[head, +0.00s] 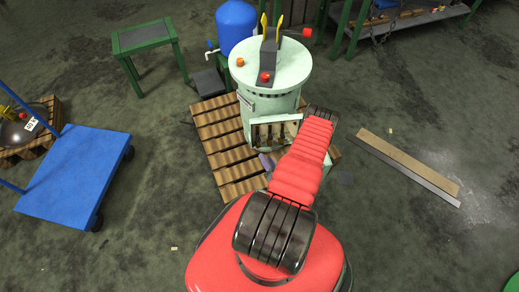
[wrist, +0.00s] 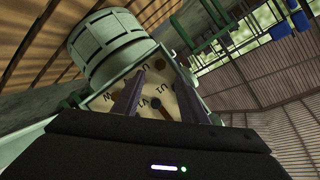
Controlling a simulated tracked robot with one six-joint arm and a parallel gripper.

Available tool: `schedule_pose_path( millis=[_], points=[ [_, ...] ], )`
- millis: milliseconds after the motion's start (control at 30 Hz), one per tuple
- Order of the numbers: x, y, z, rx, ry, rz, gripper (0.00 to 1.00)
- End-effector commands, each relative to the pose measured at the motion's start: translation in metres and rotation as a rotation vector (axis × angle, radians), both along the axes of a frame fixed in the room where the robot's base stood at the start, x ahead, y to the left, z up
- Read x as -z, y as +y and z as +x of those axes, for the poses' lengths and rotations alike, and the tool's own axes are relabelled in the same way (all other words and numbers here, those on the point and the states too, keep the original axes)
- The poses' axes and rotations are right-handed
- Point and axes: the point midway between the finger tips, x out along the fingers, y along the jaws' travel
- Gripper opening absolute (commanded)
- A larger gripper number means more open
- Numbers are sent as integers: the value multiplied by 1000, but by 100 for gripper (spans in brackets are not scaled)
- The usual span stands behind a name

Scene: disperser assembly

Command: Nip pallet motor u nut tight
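The pale green motor (head: 270,105) stands upright on a slatted wooden pallet (head: 222,140) in the head view. Its open terminal box (head: 275,132) faces my arm. In the wrist view the motor's ribbed body (wrist: 108,45) is tilted, and a cream terminal board (wrist: 160,90) with brown and dark fittings shows letters such as U1, V1 and W. My gripper (wrist: 158,80) is open, its two dark fingers apart on either side of the board's lettered middle. I see nothing held between them. The u nut cannot be told apart clearly, and contact is unclear.
A blue tank (head: 236,25) and a green-legged table (head: 144,38) stand behind the motor. A blue trolley (head: 75,178) is at left. Planks (head: 410,165) lie on the floor at right. The floor between trolley and pallet is mostly clear.

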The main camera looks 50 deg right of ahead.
Motion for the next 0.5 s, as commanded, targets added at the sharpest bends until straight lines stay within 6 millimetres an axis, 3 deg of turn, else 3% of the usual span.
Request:
schedule_pose_path(
  millis=[500],
  points=[
    [19,-33,60,-3,-1,-1,39]
  ],
)
